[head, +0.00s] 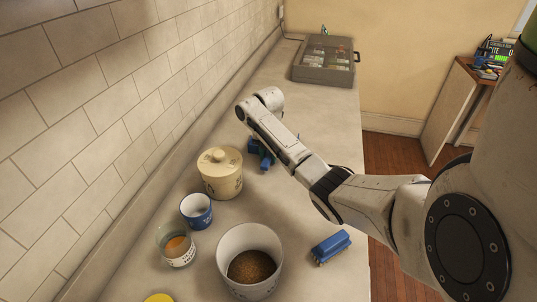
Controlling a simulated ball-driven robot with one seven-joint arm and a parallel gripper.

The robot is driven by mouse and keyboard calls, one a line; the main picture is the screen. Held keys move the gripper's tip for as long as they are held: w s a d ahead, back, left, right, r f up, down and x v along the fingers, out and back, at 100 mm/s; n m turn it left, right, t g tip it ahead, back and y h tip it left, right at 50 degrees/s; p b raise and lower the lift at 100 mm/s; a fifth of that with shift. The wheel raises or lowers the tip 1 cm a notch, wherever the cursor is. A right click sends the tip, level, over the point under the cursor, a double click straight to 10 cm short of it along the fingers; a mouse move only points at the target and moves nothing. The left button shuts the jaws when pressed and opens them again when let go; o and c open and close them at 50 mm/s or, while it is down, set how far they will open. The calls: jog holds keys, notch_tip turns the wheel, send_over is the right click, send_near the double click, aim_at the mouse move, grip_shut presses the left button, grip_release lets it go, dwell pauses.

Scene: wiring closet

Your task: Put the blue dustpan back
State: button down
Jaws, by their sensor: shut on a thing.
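A dark blue thing, which I take to be the blue dustpan (253,146), shows just under my wrist, beyond the cream lidded jar. My forearm covers much of it, so its full shape is hidden. My gripper (266,157) points down there and is mostly hidden behind my forearm. It is shut on this blue thing. I cannot tell whether the blue thing touches the counter.
On the counter (315,125) stand a cream lidded jar (220,178), a blue cup (196,213), a glass-like cup (175,250) and a white pot (250,285) of brown grains. A blue block-like thing (331,246) lies near the front edge. A grey case (325,62) is at the far end.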

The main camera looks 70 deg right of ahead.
jog(key=shift+f, duration=0.1)
jog(key=c, duration=0.8)
grip_release()
notch_tip(320, 180, up, 12)
jog(key=p, duration=0.3)
